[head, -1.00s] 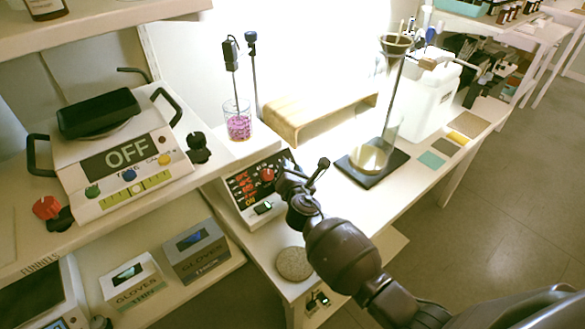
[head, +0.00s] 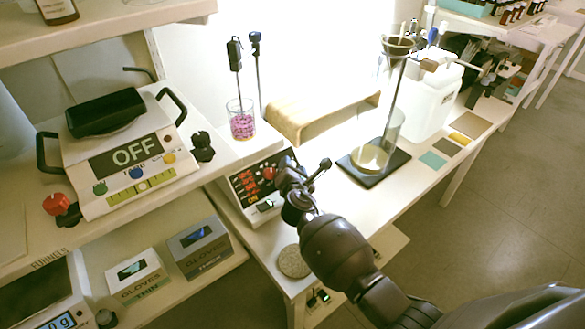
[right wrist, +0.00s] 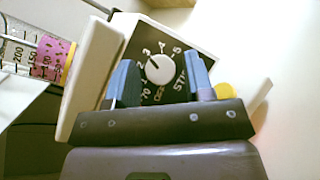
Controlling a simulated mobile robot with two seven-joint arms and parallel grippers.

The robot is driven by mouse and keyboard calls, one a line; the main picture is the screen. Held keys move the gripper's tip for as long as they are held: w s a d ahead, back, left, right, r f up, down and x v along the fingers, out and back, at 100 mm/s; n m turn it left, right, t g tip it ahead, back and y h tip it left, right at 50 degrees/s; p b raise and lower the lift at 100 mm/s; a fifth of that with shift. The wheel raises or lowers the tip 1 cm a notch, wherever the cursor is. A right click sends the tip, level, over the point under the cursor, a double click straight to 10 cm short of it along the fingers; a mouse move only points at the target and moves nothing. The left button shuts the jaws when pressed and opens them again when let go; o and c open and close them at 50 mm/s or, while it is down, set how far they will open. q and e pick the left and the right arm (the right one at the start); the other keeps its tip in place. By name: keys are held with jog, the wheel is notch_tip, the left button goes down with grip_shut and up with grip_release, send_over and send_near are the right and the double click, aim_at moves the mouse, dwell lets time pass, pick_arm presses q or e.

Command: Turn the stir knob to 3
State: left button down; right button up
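The stir knob (right wrist: 160,69) is a round grey dial on a dark panel with numbers around it and a partly hidden label starting "STI". In the head view my right gripper (head: 288,175) is at the front panel of the stirrer (head: 240,188) and hides the stir knob. My left gripper is not in view.
A red knob (head: 269,173) and red display sit left of my gripper. A beaker with pink contents (head: 242,125) stands behind on the stirrer. A round cork-like disc (head: 294,262) lies in front. A funnel stand (head: 374,177) is to the right. A yellow part (right wrist: 225,91) shows beside the right finger.

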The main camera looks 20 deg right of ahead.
jog(key=shift+o, duration=0.6)
jog(key=shift+s, duration=0.2)
jog(key=p+v, duration=0.2)
jog(key=v, duration=0.8)
jog(key=shift+s, duration=0.2)
jog(key=shift+a+r, duration=0.1)
